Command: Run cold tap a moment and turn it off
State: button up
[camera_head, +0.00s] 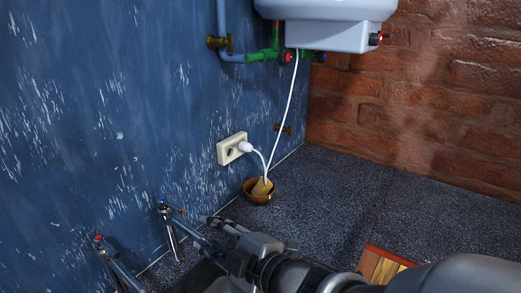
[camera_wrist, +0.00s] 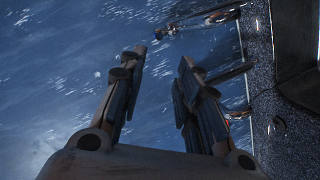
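The cold tap (camera_head: 163,205), a slim chrome tap with a blue mark on top, stands at the blue wall in the lower left of the head view. The hot tap (camera_head: 100,245), with a red mark, stands to its left. My gripper (camera_head: 212,221) is to the right of the cold tap, apart from it. In the wrist view my gripper (camera_wrist: 160,58) is open, with nothing between its fingers. A chrome tap (camera_wrist: 165,32) shows beyond the fingertips there, and part of a red-marked one (camera_wrist: 238,115) shows beside the right finger.
A bowl (camera_head: 258,198) with a yellowish thing inside sits on the dark speckled counter (camera_head: 330,185). A wall socket (camera_head: 231,149) holds a plug with a white cord. A white water heater (camera_head: 325,35) with pipes hangs above. A wooden item (camera_head: 382,265) lies at lower right.

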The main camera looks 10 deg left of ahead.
aim_at(182, 211)
jog(key=p+x, duration=0.4)
jog(key=x, duration=1.3)
jog(key=shift+w+d, duration=0.1)
jog(key=shift+w, duration=0.1)
jog(key=shift+c, duration=0.5)
grip_shut()
